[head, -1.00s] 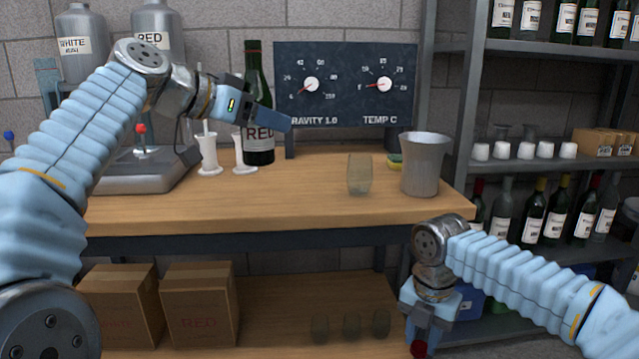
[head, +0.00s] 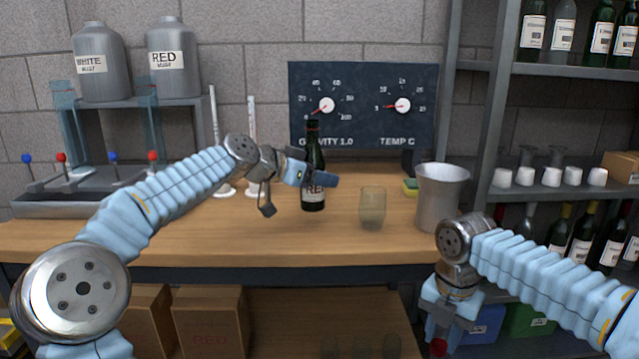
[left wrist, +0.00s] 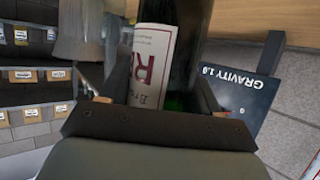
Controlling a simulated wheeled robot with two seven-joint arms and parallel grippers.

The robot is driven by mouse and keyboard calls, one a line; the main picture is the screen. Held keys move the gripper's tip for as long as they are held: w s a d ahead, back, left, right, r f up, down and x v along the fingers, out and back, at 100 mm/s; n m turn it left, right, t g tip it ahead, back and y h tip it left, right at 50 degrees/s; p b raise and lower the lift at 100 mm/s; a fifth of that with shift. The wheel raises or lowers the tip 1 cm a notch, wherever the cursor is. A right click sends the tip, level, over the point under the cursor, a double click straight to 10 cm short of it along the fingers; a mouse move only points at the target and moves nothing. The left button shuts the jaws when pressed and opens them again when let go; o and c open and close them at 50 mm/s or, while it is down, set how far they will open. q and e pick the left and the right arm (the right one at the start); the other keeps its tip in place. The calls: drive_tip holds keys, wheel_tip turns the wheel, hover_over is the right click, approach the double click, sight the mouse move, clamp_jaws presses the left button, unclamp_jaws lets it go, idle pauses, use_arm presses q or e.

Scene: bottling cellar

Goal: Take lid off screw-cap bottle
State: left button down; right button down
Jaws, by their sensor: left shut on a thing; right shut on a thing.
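A dark green bottle (head: 312,196) with a white label with red letters is upright at the bench, left of the clear glass. Its neck shows no cap in the head view. My left gripper (head: 316,179) is shut around its body; the bottle also shows between the fingers in the left wrist view (left wrist: 180,90). Whether its base touches the bench is unclear. My right gripper (head: 441,336) hangs low in front of the bench, shut on a small round red thing, which looks like the screw cap (head: 439,347).
On the wooden bench (head: 230,238) stand a clear glass (head: 372,208), a metal bucket (head: 440,196) and two white cylinders behind my left arm. A gauge board (head: 363,104) rises behind the bottle. Shelves with bottles are at right. The bench front is clear.

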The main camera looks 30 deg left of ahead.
use_arm(q)
drive_tip(key=shift+w+f, duration=0.5)
drive_tip(key=shift+f, duration=0.8)
drive_tip(key=shift+w+f, duration=0.1)
drive_tip(key=shift+f, duration=0.85)
drive_tip(key=shift+f+b, duration=0.15)
drive_tip(key=shift+b, duration=0.15)
drive_tip(key=shift+c, duration=1.2)
unclamp_jaws()
